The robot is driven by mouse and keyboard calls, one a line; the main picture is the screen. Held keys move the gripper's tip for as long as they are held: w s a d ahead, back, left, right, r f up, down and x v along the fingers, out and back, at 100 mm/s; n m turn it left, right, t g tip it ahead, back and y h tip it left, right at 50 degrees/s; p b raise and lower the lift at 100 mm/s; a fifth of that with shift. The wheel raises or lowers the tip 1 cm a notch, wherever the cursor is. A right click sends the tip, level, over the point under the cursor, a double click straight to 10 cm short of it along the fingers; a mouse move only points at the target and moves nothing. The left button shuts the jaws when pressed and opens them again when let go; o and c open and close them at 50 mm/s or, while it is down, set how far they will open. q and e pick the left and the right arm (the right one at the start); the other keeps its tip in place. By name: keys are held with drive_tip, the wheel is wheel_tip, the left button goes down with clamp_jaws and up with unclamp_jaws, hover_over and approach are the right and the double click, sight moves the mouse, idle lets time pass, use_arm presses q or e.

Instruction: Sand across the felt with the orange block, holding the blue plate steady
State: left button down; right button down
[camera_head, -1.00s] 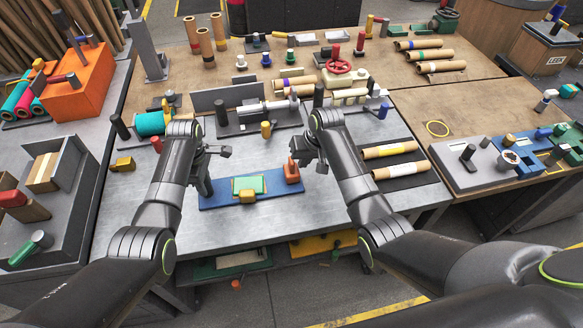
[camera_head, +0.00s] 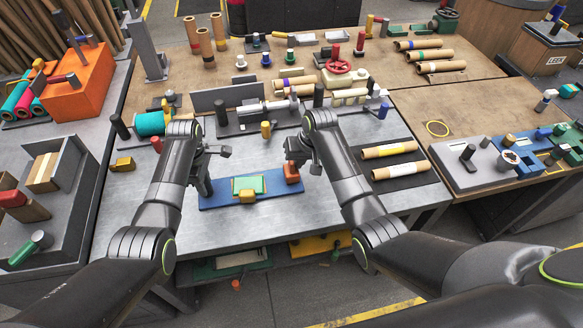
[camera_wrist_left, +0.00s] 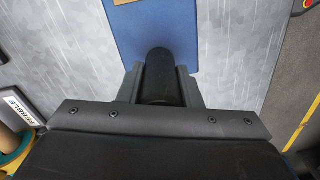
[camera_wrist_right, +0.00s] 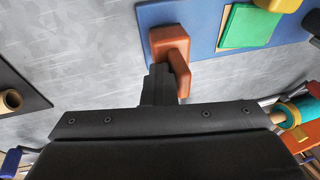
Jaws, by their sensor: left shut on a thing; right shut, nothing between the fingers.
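The blue plate (camera_head: 220,198) lies flat on the grey table; its end shows in the left wrist view (camera_wrist_left: 155,30). My left gripper (camera_wrist_left: 160,85) is shut on a black upright post at the plate's left end. The orange block (camera_head: 293,176) stands on the plate's right end; its raised grip shows in the right wrist view (camera_wrist_right: 170,38). My right gripper (camera_wrist_right: 160,82) is shut and empty, its fingertips close against the block's grip; whether they touch is unclear. The green felt (camera_wrist_right: 250,27) lies mid-plate on a tan sheet, apart from the block.
A yellow block (camera_head: 248,197) sits at the felt's front edge. Behind the plate are a grey fixture (camera_head: 228,122) and a teal roll (camera_head: 150,124). Cardboard rolls (camera_head: 388,149) lie on a dark mat at the right. The table in front of the plate is clear.

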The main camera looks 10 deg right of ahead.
drive_tip(key=shift+a, duration=6.8)
drive_tip(key=shift+r, duration=0.15)
drive_tip(key=w+v, duration=0.1)
drive_tip(key=v, duration=0.5)
drive_tip(key=shift+w+r, duration=0.2)
drive_tip(key=shift+r, duration=0.4)
drive_tip(key=shift+d, duration=0.25)
